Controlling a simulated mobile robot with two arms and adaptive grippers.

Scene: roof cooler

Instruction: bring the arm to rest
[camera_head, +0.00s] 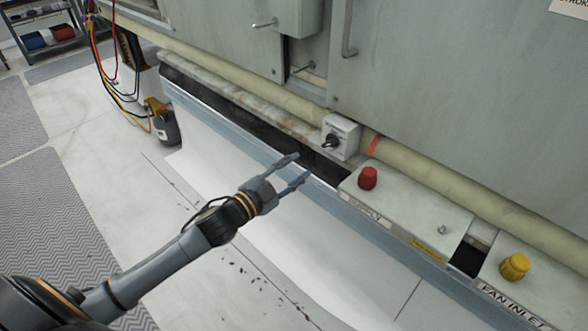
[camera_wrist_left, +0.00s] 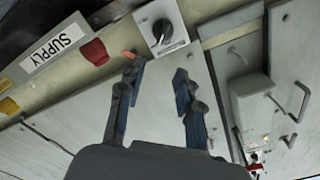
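My left arm reaches in from the lower left in the head view. Its left gripper (camera_head: 299,172) is open and empty, with a clear gap between the fingers. It is in front of the cooler cabinet (camera_head: 450,100), near the ledge edge. The gripper also shows in the left wrist view (camera_wrist_left: 160,80), fingers apart with nothing between them. A grey switch box with a black rotary knob (camera_head: 331,141) lies beyond the fingertips. It also shows in the wrist view (camera_wrist_left: 163,28). My right gripper is not in view.
A red knob (camera_head: 368,178) sits on the SUPPLY cover (camera_head: 400,205), right of the gripper. A yellow knob (camera_head: 515,266) sits on the FAN INLET cover. A pale pipe (camera_head: 440,179) runs along the cabinet. A gas bottle with hoses (camera_head: 166,124) stands at left. The floor at left is open.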

